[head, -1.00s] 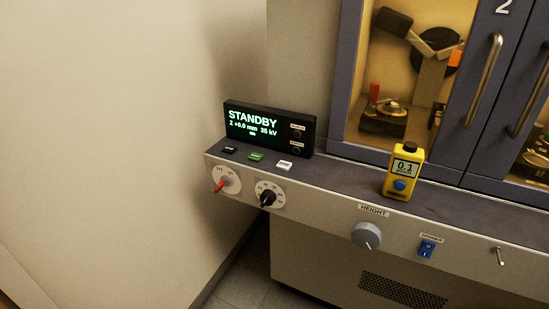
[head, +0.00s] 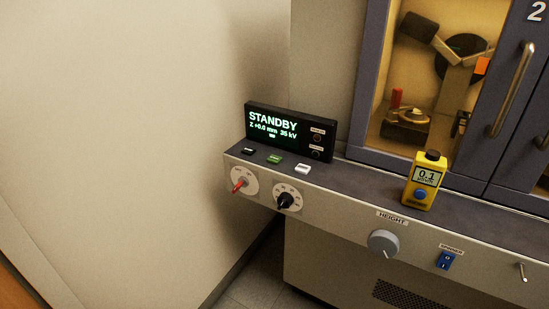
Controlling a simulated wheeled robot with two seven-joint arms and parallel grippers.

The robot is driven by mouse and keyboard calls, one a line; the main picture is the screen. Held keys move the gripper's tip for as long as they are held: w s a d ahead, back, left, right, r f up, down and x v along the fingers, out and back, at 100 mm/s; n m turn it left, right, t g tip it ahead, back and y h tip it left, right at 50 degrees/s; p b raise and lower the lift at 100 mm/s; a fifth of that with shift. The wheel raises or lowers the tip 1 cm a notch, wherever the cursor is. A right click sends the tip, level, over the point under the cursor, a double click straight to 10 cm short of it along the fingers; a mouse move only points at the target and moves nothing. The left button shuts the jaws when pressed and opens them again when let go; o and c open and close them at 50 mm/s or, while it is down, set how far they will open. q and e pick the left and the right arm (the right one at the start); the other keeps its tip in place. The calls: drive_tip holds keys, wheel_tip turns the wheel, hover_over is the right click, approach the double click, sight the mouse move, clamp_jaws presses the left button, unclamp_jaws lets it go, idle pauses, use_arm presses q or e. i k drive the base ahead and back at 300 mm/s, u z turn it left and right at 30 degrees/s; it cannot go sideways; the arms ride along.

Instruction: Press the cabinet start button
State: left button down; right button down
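The cabinet's control ledge (head: 350,184) runs from the middle of the head view to the right edge. Three small buttons sit on its left end: a black one (head: 248,151), a green one (head: 274,159) and a white one (head: 302,169). Their labels are too small to read. Behind them a black display (head: 290,132) reads STANDBY, Z +0.0 mm, 35 kV. Neither of my grippers is in view.
On the ledge front are a red-handled switch (head: 239,186), a black-pointer dial (head: 286,201), a grey HEIGHT knob (head: 383,243) and a blue rocker switch (head: 445,260). A yellow meter (head: 424,181) stands on the ledge. A bare wall (head: 120,130) is at left.

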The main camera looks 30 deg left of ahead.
sight(273, 159)
drive_tip(key=u, duration=0.6)
drive_tip(key=k, duration=1.35)
drive_tip(key=u, duration=0.2)
drive_tip(key=i, duration=0.5)
drive_tip(key=z, duration=0.7)
drive_tip(key=i, duration=1.25)
drive_tip(key=u, duration=0.55)
